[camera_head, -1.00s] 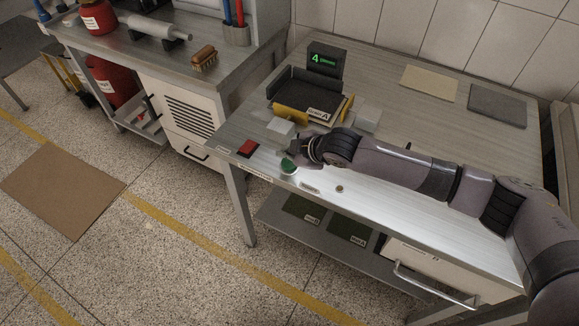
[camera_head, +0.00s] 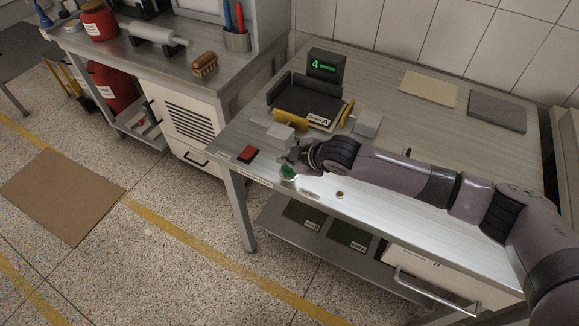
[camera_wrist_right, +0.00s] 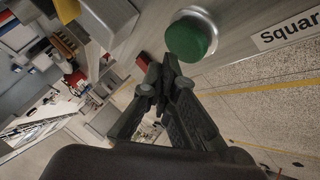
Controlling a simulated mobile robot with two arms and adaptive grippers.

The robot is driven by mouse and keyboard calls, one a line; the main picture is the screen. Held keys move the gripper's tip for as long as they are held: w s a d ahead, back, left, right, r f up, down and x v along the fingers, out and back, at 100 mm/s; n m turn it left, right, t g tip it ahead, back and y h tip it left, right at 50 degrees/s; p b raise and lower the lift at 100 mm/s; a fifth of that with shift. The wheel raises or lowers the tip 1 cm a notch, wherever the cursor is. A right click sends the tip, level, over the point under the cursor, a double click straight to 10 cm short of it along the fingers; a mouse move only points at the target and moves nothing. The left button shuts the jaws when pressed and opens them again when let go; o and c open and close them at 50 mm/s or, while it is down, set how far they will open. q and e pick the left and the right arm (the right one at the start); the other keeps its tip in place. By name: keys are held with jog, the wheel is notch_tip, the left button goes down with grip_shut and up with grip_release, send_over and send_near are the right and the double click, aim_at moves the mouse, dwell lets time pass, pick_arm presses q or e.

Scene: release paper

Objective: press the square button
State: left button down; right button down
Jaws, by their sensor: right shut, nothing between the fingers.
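A red square button (camera_head: 247,154) sits on the workbench's front left corner. A green round button (camera_head: 289,172) in a pale base stands to its right, near the front edge. In the right wrist view the green button (camera_wrist_right: 190,38) is large, beside a label (camera_wrist_right: 288,30) that begins "Squar". My right gripper (camera_head: 294,155) is just behind the green button and to the right of the red one. In the wrist view its fingers (camera_wrist_right: 165,64) are together and empty, their tips near the green button; I cannot tell whether they touch. My left gripper is not in view.
A black and yellow tray (camera_head: 305,112) with a green-lit "4" display (camera_head: 326,66) stands behind the gripper. Pale blocks (camera_head: 281,136) flank it. Two flat sheets (camera_head: 428,88) lie at the back right. The bench's front strip right of the buttons holds a small round knob (camera_head: 340,194).

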aim_at(288, 169)
jog(key=shift+f, duration=0.1)
dwell(0.4)
jog(key=shift+f, duration=0.35)
jog(key=shift+f+b, duration=0.3)
jog(key=shift+f, duration=0.25)
dwell(0.9)
jog(key=shift+r, duration=0.15)
jog(key=shift+r+p, duration=0.8)
jog(key=shift+p, duration=0.2)
notch_tip(288, 169, up, 5)
jog(key=p, duration=0.5)
jog(key=shift+r, duration=0.1)
